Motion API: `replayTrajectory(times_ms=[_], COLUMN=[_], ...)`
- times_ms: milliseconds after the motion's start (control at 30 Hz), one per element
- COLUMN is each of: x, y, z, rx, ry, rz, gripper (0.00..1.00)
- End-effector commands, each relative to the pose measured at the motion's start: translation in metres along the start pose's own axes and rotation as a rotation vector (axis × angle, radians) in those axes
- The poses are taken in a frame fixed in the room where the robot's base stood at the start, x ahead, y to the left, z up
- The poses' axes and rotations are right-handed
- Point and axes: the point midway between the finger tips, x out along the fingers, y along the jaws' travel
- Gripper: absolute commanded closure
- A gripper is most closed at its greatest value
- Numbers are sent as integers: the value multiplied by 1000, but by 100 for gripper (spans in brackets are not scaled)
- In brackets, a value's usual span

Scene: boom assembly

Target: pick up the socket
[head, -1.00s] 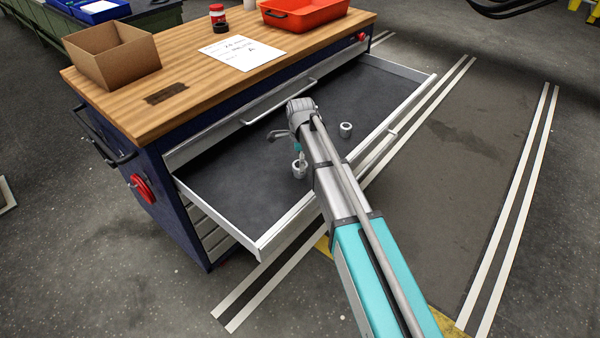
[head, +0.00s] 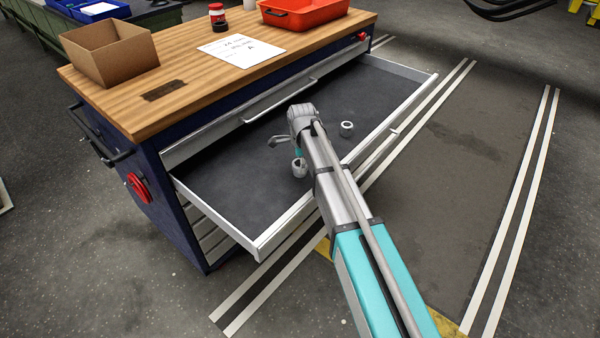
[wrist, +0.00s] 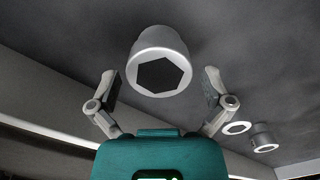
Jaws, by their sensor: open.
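A grey metal socket (wrist: 159,62) with a dark hexagonal opening is in the wrist view, between the two fingers of my gripper (wrist: 160,88). The fingers are spread, with a visible gap on each side of the socket. In the head view this socket (head: 299,169) stands on the dark drawer floor beside my arm, and my fingers are mostly hidden there. Another socket (head: 347,129) stands farther right in the drawer. The wrist view shows a pale ring-shaped piece (wrist: 237,128) and a short cylindrical piece (wrist: 263,138) to the right.
The open drawer (head: 230,190) has raised metal walls, and its left part is bare. Above it, the wooden bench top (head: 195,80) holds a cardboard box (head: 110,55), a paper sheet (head: 240,50), a red bin (head: 300,12) and a red jar (head: 217,14).

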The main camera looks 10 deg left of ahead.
Motion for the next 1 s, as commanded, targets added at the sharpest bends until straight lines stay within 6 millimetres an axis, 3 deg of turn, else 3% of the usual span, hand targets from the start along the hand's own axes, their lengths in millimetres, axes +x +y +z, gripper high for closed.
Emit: replayTrajectory(times_ms=[267, 933, 1000], x=[18, 18, 18], y=[0, 0, 0], z=[0, 0, 0], rx=[0, 0, 0], ry=[0, 0, 0], rz=[0, 0, 0], gripper=[0, 0, 11])
